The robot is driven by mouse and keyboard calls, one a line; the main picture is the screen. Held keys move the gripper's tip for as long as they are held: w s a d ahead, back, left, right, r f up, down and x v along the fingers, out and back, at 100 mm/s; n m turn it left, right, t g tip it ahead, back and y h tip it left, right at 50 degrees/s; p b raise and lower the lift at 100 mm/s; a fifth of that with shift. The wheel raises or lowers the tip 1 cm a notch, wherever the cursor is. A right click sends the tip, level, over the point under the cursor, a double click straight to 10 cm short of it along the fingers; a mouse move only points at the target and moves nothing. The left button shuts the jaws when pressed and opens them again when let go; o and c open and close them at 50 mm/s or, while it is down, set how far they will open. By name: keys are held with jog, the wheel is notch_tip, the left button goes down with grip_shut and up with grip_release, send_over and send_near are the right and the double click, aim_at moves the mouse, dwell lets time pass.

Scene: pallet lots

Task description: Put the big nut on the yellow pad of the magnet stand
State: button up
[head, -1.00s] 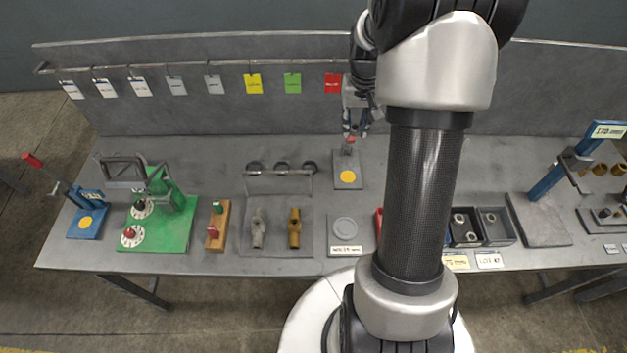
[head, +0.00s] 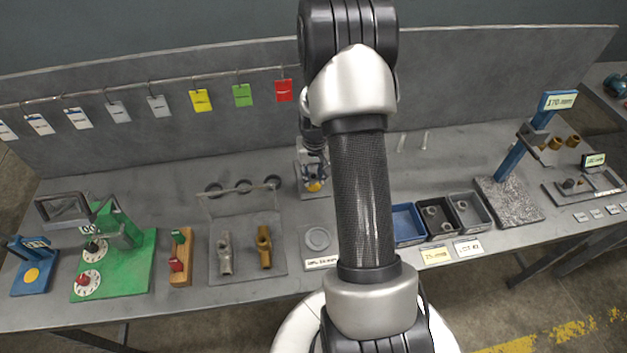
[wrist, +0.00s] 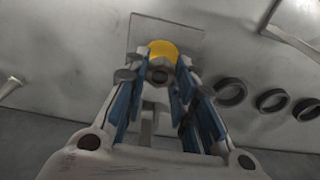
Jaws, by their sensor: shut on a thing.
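My gripper (head: 313,178) is at the back middle of the bench, over a grey plate (head: 321,193) with a yellow pad (head: 314,186). In the wrist view the fingers (wrist: 160,80) are shut on the big nut (wrist: 159,76), a dark metal piece between the fingertips. The yellow pad (wrist: 162,48) shows just beyond the nut, on the grey plate (wrist: 190,36). The nut covers part of the pad. I cannot tell whether the nut touches the pad. In the head view the fingers hide the nut and the rest of the stand.
A round grey disc on a plate (head: 318,238) lies in front. A blue bin (head: 407,224) and dark bins with nuts (head: 437,218) are to the right. A green fixture (head: 115,265) is at left.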

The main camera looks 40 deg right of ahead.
jog(key=shift+f, duration=1.15)
jog(key=shift+f+b, duration=0.2)
jog(key=shift+b, duration=0.15)
jog(key=o, duration=1.1)
jog(key=shift+c, duration=0.2)
jog(key=shift+r, duration=0.1)
